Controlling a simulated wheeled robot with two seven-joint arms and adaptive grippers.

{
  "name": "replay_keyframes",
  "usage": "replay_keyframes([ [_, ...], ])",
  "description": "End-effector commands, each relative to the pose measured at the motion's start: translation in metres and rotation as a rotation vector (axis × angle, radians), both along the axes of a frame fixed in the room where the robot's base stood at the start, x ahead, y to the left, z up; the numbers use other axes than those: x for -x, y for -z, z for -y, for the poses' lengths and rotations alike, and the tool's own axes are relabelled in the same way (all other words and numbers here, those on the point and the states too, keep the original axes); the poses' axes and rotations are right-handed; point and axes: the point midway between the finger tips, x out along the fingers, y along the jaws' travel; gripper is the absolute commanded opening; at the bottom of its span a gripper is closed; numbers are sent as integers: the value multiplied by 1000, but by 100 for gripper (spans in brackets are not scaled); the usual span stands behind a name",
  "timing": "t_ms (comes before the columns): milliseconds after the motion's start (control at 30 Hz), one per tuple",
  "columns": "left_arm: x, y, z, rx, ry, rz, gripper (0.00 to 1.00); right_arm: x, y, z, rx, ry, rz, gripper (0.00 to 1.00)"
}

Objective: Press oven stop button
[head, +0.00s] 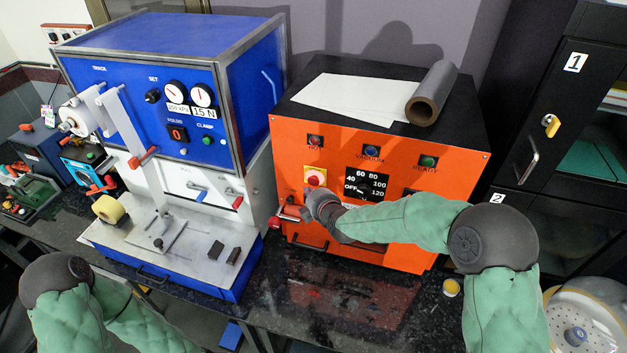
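The oven is an orange box with a black top (440,175), standing on the bench. Its stop button (314,180) is red on a yellow plate, at the left of the front panel. My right gripper (309,192) is just below the button, close to the panel. I cannot tell whether it touches the button or whether its fingers are open or shut; they are small and dark here. My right arm crosses the lower front of the oven and hides part of it. My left arm shows at the lower left, but its gripper is out of view.
A dial marked with numbers (367,185) sits right of the button. A red-handled latch (287,214) juts out at the oven's left edge. A blue machine (235,75) stands to the left. Paper sheets (345,97) and a roll (432,92) lie on the oven.

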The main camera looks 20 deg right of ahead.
Motion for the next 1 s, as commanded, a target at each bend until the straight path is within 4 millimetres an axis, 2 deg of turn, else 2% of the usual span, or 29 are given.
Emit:
replay_keyframes([
  [600,0,-22,0,0,0,0,40,42,-2,-29,0,-2,-1,0],
  [1000,0,-22,0,0,0,0,40,46,-1,-31,1,0,0,0],
])
